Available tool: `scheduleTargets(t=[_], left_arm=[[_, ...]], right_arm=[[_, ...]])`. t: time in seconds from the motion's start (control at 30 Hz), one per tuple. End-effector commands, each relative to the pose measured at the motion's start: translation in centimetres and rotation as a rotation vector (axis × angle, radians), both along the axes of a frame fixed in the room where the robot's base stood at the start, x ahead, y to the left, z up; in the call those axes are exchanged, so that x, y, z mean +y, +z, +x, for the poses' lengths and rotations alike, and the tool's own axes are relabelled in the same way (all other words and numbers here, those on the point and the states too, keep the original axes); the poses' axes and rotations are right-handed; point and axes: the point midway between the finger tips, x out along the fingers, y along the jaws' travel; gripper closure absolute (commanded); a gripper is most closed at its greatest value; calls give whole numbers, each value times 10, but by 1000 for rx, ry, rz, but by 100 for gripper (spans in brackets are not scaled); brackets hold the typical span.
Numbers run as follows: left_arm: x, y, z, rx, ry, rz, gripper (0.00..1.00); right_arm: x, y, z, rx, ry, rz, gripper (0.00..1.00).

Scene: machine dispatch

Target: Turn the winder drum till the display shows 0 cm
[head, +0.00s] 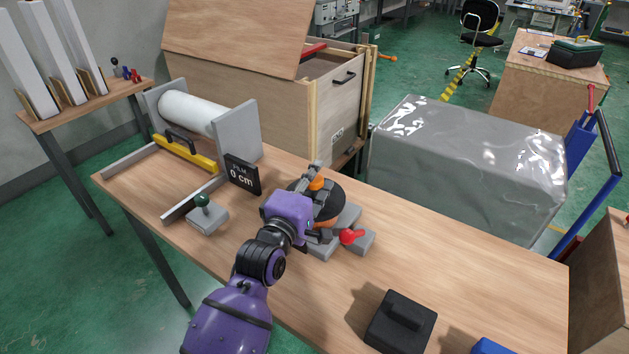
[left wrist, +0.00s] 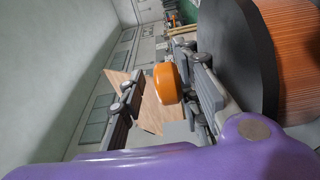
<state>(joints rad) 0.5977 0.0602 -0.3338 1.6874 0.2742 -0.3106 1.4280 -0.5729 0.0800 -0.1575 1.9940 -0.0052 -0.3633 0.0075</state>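The winder drum (head: 327,203) is a black disc with copper-coloured winding, on a grey base at the middle of the table, partly hidden behind my left gripper (head: 318,203). Its dark flange (left wrist: 228,50) and winding fill the right of the left wrist view. An orange knob (left wrist: 165,83) lies between the spread left fingers, close to the right-hand one; contact is unclear. The knob also shows in the head view (head: 316,184). The left gripper is open. The black display (head: 242,174) reads "FILM 0 cm". My right gripper is not in view.
A white film roll (head: 193,113) and a yellow bar (head: 185,152) stand at the table's left. A black box (head: 401,322) stands at the front.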

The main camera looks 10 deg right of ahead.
Motion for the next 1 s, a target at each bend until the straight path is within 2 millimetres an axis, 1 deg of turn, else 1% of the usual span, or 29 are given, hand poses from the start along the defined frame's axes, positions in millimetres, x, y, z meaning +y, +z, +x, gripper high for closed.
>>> scheduleTargets(t=[0.03,0.37,0.47,0.57,0.8,1.0], left_arm=[[1,3,1,-5,3,-2,66],[1,-4,0,8,1,1,66],[4,-5,-5,10,1,1,66],[11,-6,-15,10,2,1,66],[40,-5,-58,8,3,2,66],[58,-4,-87,6,3,2,66]], right_arm=[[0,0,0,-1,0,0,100],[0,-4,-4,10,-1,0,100],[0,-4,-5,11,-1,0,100],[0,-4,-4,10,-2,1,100],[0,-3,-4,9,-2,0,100],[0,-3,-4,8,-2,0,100]])
